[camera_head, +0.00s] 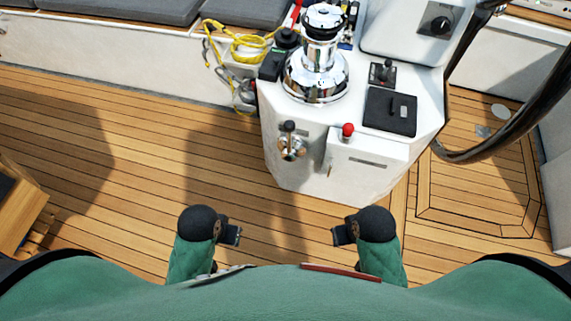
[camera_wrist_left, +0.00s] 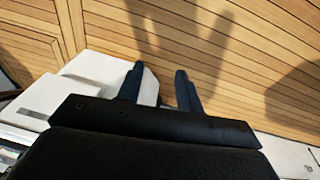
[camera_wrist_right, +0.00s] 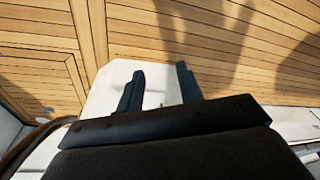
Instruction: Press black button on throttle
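A lever with a black knob (camera_head: 289,127) and a round silver base (camera_head: 292,147) is on the front of the white console; it looks like the throttle. A separate black button on it is too small to make out. My left gripper (camera_head: 237,235) is in front of the console, low and left of the lever. My right gripper (camera_head: 336,234) is low and right of it. Both are apart from the console. In the left wrist view the left fingers (camera_wrist_left: 157,75) are apart and empty. In the right wrist view the right fingers (camera_wrist_right: 159,74) are apart and empty.
The white console (camera_head: 290,177) also carries a red knob (camera_head: 347,131), a chrome winch (camera_head: 317,75), a small black joystick (camera_head: 383,70) and a black panel (camera_head: 390,112). Yellow rope (camera_head: 243,42) hangs at its left. A dark wheel rim (camera_head: 492,150) curves at the right. Wooden deck (camera_head: 130,160) lies open left.

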